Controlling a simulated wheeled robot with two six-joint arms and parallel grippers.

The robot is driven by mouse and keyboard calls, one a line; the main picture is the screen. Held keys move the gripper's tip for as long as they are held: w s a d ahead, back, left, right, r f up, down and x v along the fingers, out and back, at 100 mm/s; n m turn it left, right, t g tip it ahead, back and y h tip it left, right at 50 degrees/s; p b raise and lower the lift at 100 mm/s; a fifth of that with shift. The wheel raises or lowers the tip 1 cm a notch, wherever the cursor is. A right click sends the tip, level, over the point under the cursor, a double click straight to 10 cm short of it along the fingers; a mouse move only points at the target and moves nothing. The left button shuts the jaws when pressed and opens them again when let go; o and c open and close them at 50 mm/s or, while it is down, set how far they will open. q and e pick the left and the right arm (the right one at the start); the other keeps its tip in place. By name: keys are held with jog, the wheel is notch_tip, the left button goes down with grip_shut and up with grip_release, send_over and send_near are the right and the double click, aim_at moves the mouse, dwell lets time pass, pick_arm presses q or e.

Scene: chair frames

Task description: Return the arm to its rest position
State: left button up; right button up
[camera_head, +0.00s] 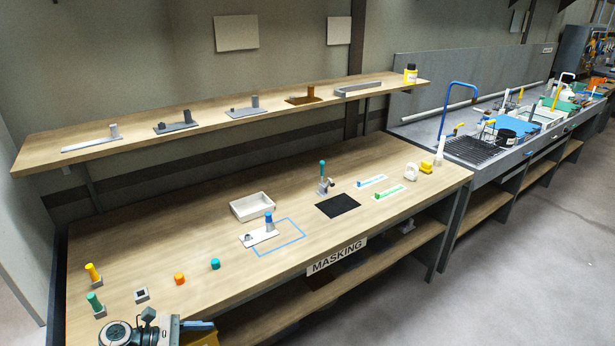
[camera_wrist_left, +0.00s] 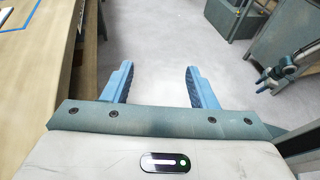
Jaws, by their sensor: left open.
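My left arm (camera_head: 140,333) comes in at the bottom left corner of the head view, in front of the table's near left end. My left gripper (camera_wrist_left: 160,84) shows in the left wrist view with its two blue fingers spread apart. Nothing is between the fingers; grey floor shows behind them. The gripper is beside the table edge, which runs along the left of that view.
A shelf (camera_head: 205,118) runs behind. Floor (camera_head: 500,285) at right is clear.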

pick_arm(q)
jog(key=s+a+f+m+y+b, duration=0.1)
jog(key=s+a+f+m+y, duration=0.3)
jog(key=f, duration=0.8)
jog(key=s+f+y+b, duration=0.2)
jog(key=s+f, duration=0.4)
jog(key=f, duration=0.7)
jog(key=s+a+f+m+y+b, duration=0.15)
jog(key=s+a+f+y, duration=0.35)
jog(key=f, duration=0.7)
jog(key=s+d+f+m+g+y+b, duration=0.1)
jog(key=s+f+m, duration=0.4)
jog(key=s, duration=0.5)
jog(key=s+d+f+m+g+y+b, duration=0.1)
jog(key=s+f+m, duration=0.5)
jog(key=s, duration=0.5)
jog(key=s+d+f+m+g+y+b, duration=0.1)
jog(key=s+f+m, duration=0.4)
jog(key=s, duration=0.5)
notch_tip(320, 180, down, 2)
jog(key=shift+s+d+f+y, duration=0.15)
jog(key=shift+s+d+y, duration=0.05)
jog(key=shift+s+y, duration=0.1)
pick_arm(e)
notch_tip(320, 180, down, 8)
jog(key=s, duration=0.1)
